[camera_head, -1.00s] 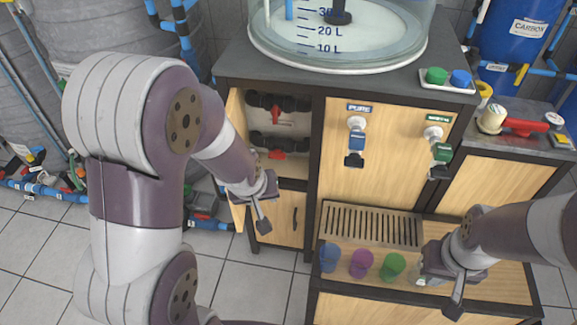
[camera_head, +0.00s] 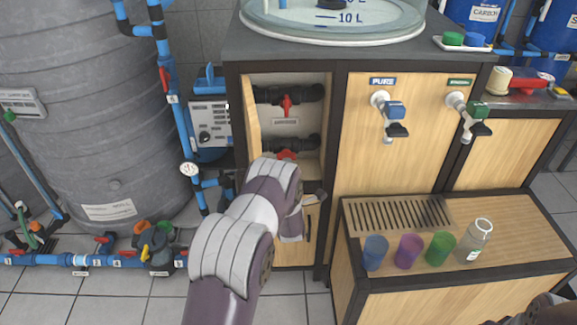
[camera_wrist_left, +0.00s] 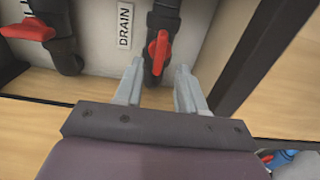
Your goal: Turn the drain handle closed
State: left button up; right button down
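The red drain handle (camera_wrist_left: 158,50) lies in line with its dark pipe, beside the DRAIN label (camera_wrist_left: 125,25), in the left wrist view. In the head view it appears to be the lower red handle (camera_head: 287,154) in the open cabinet compartment. My left gripper (camera_wrist_left: 158,88) is open in the wrist view, its two fingers apart below the handle and empty between them. In the head view my left gripper (camera_head: 312,200) is in front of the compartment's lower right, partly hidden by my arm. Only part of my right arm shows at the bottom right corner; its fingers are unclear.
An upper red handle (camera_head: 286,105) stands across its pipe; it also shows in the left wrist view (camera_wrist_left: 28,28). The open cabinet door (camera_head: 251,120) is at the left. Cups and a bottle (camera_head: 475,242) stand on the lower wooden counter (camera_head: 500,205) at the right.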

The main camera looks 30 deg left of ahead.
aim_at(286, 156)
pick_arm(q)
jog(key=x, duration=0.4)
jog(key=shift+w, duration=0.1)
grip_shut()
jog(key=shift+m+b, duration=0.3)
jog(key=shift+b, duration=0.05)
jog(key=m+b, duration=0.1)
jog(key=m, duration=0.1)
jog(key=shift+m, duration=0.3)
jog(key=m+b, duration=0.1)
jog(key=m, duration=1.3)
jog(key=shift+m+b, duration=0.3)
jog(key=shift+b, duration=0.05)
